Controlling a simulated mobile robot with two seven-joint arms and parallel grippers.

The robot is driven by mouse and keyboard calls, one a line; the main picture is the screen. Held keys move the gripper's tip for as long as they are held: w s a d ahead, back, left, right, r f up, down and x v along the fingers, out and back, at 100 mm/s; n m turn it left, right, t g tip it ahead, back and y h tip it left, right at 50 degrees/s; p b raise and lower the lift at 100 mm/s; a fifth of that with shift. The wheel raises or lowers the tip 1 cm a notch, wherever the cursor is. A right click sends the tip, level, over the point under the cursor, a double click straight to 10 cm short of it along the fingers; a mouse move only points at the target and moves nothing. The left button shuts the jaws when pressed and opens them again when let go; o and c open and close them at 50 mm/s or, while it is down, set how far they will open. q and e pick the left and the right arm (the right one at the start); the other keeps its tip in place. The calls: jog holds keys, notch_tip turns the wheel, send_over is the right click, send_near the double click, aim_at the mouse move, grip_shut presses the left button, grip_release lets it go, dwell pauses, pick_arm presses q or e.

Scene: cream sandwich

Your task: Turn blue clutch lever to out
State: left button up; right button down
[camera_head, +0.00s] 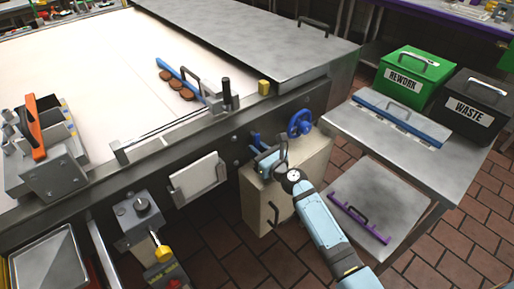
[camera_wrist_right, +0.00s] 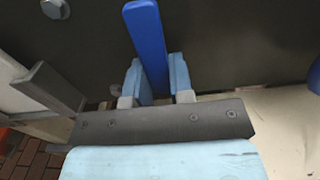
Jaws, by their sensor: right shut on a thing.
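The blue clutch lever (camera_head: 257,140) sticks out from the dark front side of the machine, above the beige cabinet. In the right wrist view the lever (camera_wrist_right: 147,40) is a flat blue bar with a rounded end, pointing up in the picture and leaning slightly left. My right gripper (camera_head: 266,157) is at the lever. In the right wrist view its two light-blue fingers (camera_wrist_right: 157,82) are shut on the lever, one on each side. The lever's lower part is hidden between the fingers and behind the gripper's dark body. My left gripper is in neither view.
A blue handwheel (camera_head: 300,123) sits just right of the lever. The beige cabinet (camera_head: 257,204) stands below. A steel side table (camera_head: 440,155) with a blue-edged bar, green REWORK bin (camera_head: 412,75) and black WASTE bin (camera_head: 475,103) stands right. A knob box (camera_head: 140,217) is at left.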

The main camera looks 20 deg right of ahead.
dwell(0.4)
jog(key=c, duration=1)
grip_release()
jog(key=v, duration=1.3)
jog(key=shift+s, duration=0.4)
jog(key=shift+s+d, duration=0.1)
